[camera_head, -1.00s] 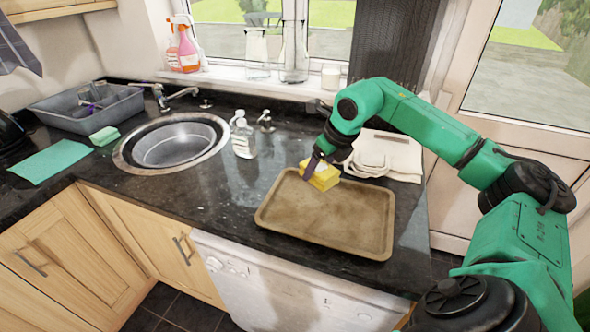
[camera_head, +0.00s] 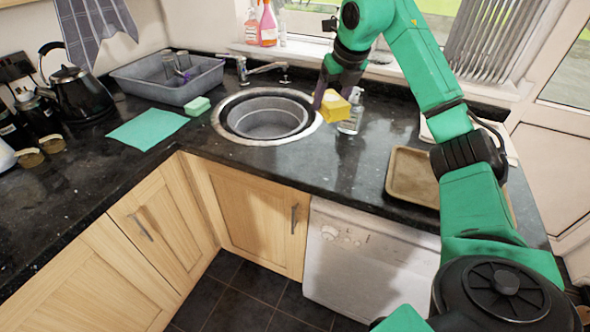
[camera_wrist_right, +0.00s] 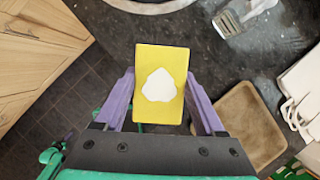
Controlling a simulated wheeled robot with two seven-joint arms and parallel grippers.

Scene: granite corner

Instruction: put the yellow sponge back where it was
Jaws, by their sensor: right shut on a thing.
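The yellow sponge (camera_head: 336,107) is held in my right gripper (camera_head: 328,98), above the counter between the round sink and the soap bottle. In the right wrist view the sponge (camera_wrist_right: 160,85) sits between the two purple fingers of the gripper (camera_wrist_right: 160,100), with a white patch on its face. The sponge is clear of the counter. My left gripper is not in view.
The round sink (camera_head: 232,120) is just left of the sponge, and a clear soap bottle (camera_head: 352,112) stands close on its right. A brown tray (camera_head: 405,178) lies further right. A green sponge (camera_head: 197,106), teal cloth (camera_head: 146,129) and grey basin (camera_head: 165,92) are on the left.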

